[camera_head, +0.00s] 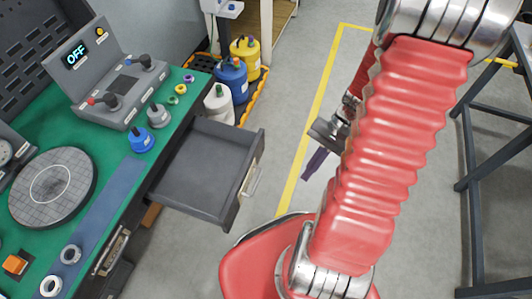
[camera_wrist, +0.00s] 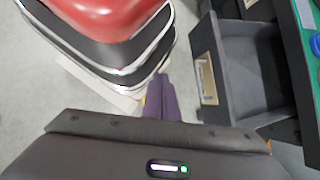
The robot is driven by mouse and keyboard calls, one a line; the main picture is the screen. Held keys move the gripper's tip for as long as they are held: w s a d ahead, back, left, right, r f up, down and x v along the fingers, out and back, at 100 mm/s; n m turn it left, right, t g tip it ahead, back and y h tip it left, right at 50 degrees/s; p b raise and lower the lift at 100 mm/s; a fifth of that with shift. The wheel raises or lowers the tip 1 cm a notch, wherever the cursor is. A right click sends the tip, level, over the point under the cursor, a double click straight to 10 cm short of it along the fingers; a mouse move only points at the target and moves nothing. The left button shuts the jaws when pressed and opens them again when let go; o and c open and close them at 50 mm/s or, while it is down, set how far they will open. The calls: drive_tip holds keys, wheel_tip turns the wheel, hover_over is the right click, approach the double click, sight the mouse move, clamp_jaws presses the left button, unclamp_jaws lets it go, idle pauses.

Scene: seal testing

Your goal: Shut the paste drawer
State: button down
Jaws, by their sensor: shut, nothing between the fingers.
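The paste drawer (camera_head: 205,165) stands pulled out from under the green bench. It is dark grey, and the part of its inside that shows looks empty. Its pale bar handle (camera_head: 251,178) is on the front face. My gripper (camera_head: 314,164), with purple fingers, is shut and empty. In the head view it is to the right of the drawer front, apart from it. In the wrist view my gripper's fingers (camera_wrist: 162,98) are left of the drawer front (camera_wrist: 205,75), with a gap between them. The drawer (camera_wrist: 250,70) shows its open inside there.
The green bench (camera_head: 100,180) carries a control box (camera_head: 105,80) reading OFF, a round plate (camera_head: 52,185) and small bottles. White, blue and yellow jugs (camera_head: 232,78) stand in a tray behind the drawer. A dark metal frame (camera_head: 470,140) stands at right.

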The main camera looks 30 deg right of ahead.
sight(257, 153)
wheel_tip(257, 153, down, 14)
drive_tip(key=w+m+t+y, duration=0.2)
drive_tip(key=m+t+y, duration=0.5)
drive_tip(key=m+t, duration=0.45)
drive_tip(key=w+d+r+m+t+h, duration=0.1)
drive_tip(key=w+d+m+t, duration=0.2)
drive_tip(key=w+d+m, duration=0.1)
drive_tip(key=shift+w+d, duration=0.25)
drive_tip(key=shift+w, duration=0.3)
drive_tip(key=x, duration=1.3)
drive_tip(key=shift+w+a, duration=0.15)
drive_tip(key=shift+a, duration=0.05)
drive_tip(key=shift+w+a, duration=0.15)
drive_tip(key=shift+w, duration=0.05)
